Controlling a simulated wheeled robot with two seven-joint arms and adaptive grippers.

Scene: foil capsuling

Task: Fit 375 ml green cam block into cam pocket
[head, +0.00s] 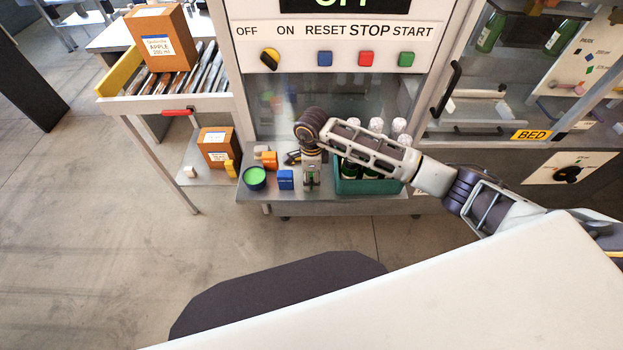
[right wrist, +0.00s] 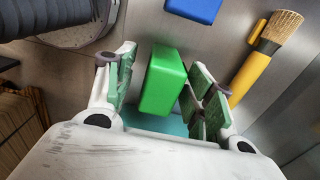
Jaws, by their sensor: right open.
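The green block (right wrist: 163,80) lies between the two fingers of my right gripper (right wrist: 160,88) in the right wrist view. A gap shows on its left side, and its right side is close to the right finger; I cannot tell if they touch. My right gripper (head: 312,184) is open and points down at the front shelf, just right of the blue block (head: 286,179). In the head view the gripper mostly hides the green block. The blue block also shows at the top of the right wrist view (right wrist: 195,8). I cannot make out the cam pocket. My left gripper is not in view.
A teal crate (head: 370,187) of bottles stands right of the gripper, partly behind my arm. A green-filled round tub (head: 255,178), an orange block (head: 268,160) and a small carton (head: 217,147) are to the left. A yellow-handled brush (right wrist: 260,55) lies nearby. The machine panel (head: 345,60) rises behind.

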